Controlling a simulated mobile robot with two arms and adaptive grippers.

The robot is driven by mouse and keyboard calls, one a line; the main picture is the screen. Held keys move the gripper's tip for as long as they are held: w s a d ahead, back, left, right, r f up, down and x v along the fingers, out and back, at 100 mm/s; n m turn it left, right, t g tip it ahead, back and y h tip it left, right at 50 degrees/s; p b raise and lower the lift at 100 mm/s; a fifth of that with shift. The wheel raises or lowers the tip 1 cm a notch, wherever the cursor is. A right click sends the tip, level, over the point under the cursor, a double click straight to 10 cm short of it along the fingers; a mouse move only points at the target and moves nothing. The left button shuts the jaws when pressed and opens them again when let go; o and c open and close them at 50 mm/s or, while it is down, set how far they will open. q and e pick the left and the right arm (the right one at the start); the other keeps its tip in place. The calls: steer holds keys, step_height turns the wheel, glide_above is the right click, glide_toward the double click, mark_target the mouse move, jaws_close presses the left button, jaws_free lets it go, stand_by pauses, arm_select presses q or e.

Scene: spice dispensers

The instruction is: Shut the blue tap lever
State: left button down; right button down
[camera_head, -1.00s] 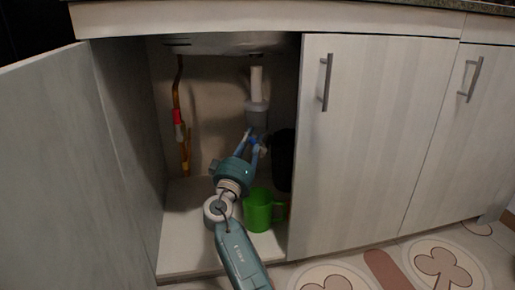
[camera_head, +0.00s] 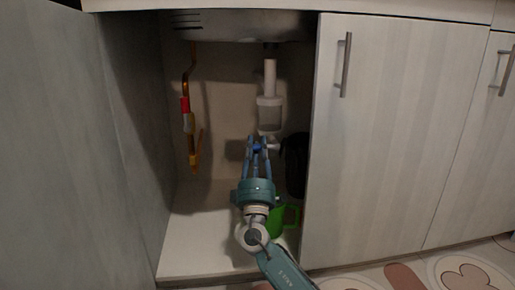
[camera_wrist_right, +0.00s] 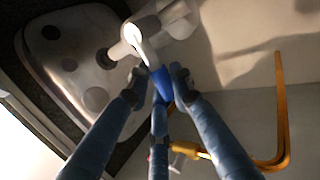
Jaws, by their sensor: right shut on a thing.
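The blue tap lever (camera_head: 257,148) shows as a small blue piece between my right gripper's (camera_head: 258,142) fingers, below the white drain pipe, inside the open cabinet. In the right wrist view the blue lever (camera_wrist_right: 163,84) lies between the fingertips of my right gripper (camera_wrist_right: 158,82), which is shut on it. The fingers cover part of the lever and the tap body, so the lever's exact angle is hard to tell. My left gripper is not in view.
The white drain pipe (camera_head: 269,100) hangs from the sink (camera_head: 235,27). An orange pipe with a red part (camera_head: 185,104) runs down the left. A green container (camera_head: 290,215) stands partly behind my arm; a dark bin (camera_head: 296,165) is behind it. The right door (camera_head: 375,140) is closed.

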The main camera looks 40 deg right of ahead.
steer(key=shift+w+a+f+n+t+y, duration=0.15)
steer(key=shift+a+f+n+t+y, duration=0.1)
steer(key=shift+f+n+t+y, duration=0.35)
steer(key=c, duration=1.5)
jaws_free()
steer(key=shift+r, duration=0.2)
steer(key=shift+c, duration=0.2)
steer(key=shift+d, duration=0.1)
steer(key=v, duration=1.2)
